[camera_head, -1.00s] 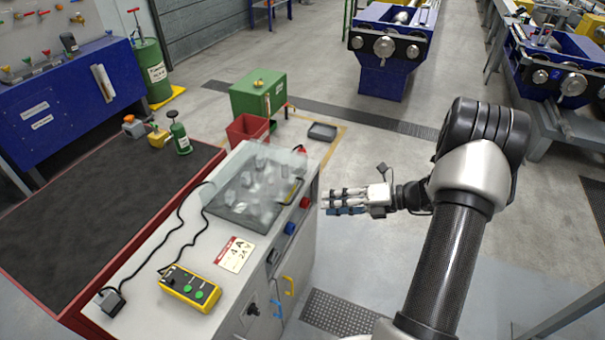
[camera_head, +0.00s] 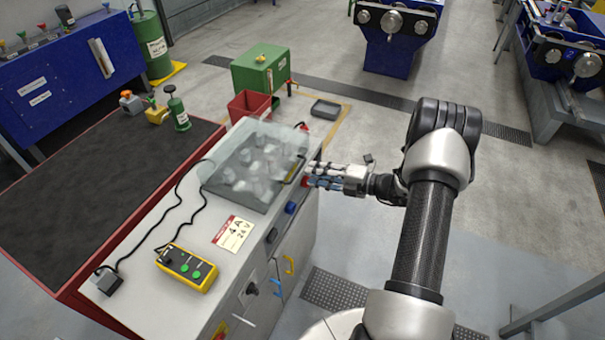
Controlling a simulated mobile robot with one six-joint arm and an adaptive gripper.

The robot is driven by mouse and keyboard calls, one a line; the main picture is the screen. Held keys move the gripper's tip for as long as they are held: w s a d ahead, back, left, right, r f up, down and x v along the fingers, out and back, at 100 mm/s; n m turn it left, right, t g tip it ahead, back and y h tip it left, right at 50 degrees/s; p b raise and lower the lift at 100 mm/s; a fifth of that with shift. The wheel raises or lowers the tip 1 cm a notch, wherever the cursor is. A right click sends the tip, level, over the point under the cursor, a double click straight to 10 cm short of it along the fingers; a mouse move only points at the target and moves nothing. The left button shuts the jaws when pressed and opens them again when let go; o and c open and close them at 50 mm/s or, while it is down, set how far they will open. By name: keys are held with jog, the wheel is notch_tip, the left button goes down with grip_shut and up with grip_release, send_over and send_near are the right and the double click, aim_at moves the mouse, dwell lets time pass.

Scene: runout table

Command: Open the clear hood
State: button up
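The clear hood (camera_head: 254,165) is a see-through cover lying shut on the top of the grey cabinet (camera_head: 150,215). Blurred pale shapes show through it. A yellow and dark handle (camera_head: 294,171) is at its right edge. My gripper (camera_head: 309,176) is just right of the hood, by the cabinet's right edge, with its fingers pointing left towards the handle. The fingers look spread with a gap between them, and nothing is seen in them. Whether a fingertip touches the handle or cabinet cannot be told.
A yellow control box (camera_head: 187,268) and a label card (camera_head: 233,233) lie on the cabinet top, with black cables. A red bin (camera_head: 249,104) and green box (camera_head: 261,70) stand behind.

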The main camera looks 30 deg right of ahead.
jog(key=x, duration=0.5)
jog(key=shift+w+b, duration=0.1)
jog(key=shift+b, duration=0.3)
jog(key=shift+c, duration=0.5)
grip_shut()
